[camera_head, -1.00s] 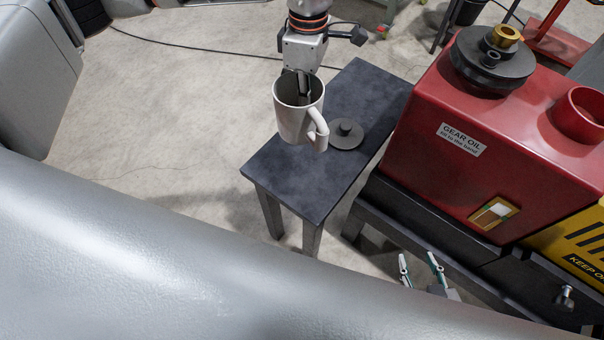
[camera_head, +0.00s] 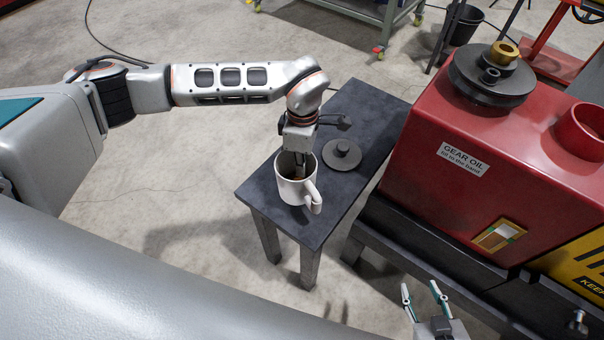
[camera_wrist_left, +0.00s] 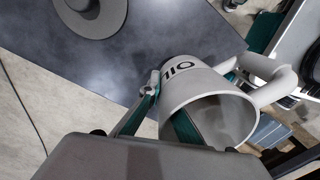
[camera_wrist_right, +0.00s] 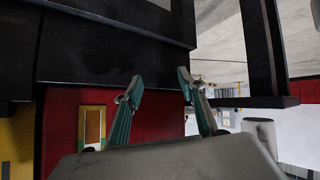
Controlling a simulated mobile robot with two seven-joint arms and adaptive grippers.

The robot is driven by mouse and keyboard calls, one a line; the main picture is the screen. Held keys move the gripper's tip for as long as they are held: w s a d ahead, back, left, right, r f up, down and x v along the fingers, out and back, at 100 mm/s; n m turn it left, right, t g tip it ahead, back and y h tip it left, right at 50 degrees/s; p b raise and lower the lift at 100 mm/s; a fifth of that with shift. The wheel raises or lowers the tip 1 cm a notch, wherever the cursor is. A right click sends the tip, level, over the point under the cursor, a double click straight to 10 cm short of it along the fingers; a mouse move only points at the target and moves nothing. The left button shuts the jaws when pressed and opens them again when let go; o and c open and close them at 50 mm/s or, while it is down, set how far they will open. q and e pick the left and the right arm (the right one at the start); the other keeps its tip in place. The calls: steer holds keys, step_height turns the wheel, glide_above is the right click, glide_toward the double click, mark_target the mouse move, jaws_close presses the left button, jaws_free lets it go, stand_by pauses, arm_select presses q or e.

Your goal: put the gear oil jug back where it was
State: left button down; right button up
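The gear oil jug (camera_head: 296,188) is a white-grey mug-like jug with a side handle. It is upright at the near-left part of the small dark table (camera_head: 262,192); I cannot tell whether its base touches the top. My left gripper (camera_head: 298,168) comes from above and is shut on the jug's wall. In the left wrist view, one finger is inside the jug (camera_wrist_left: 205,85) and one is outside, beside the dark lettering. My right gripper (camera_head: 425,292) is open and empty, low in front of the machine bench; its spread fingers show in the right wrist view (camera_wrist_right: 157,85).
A dark round lid with a knob (camera_head: 342,154) lies on the table behind the jug. The red gear oil housing (camera_head: 440,190) stands to the right, with a pulley (camera_head: 490,80) on top and an open red filler neck (camera_head: 582,130). The floor left of the table is clear.

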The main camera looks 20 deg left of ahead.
arm_select(q)
step_height(320, 180, down, 4)
steer(key=shift+r+b, duration=0.1)
steer(key=shift+b, duration=0.2)
steer(key=c, duration=2.3)
jaws_free()
steer(key=r, duration=0.4)
steer(key=r+p, duration=0.1)
steer(key=r, duration=0.3)
steer(key=r+p, duration=0.1)
steer(key=r, duration=0.3)
steer(key=shift+w, duration=0.3)
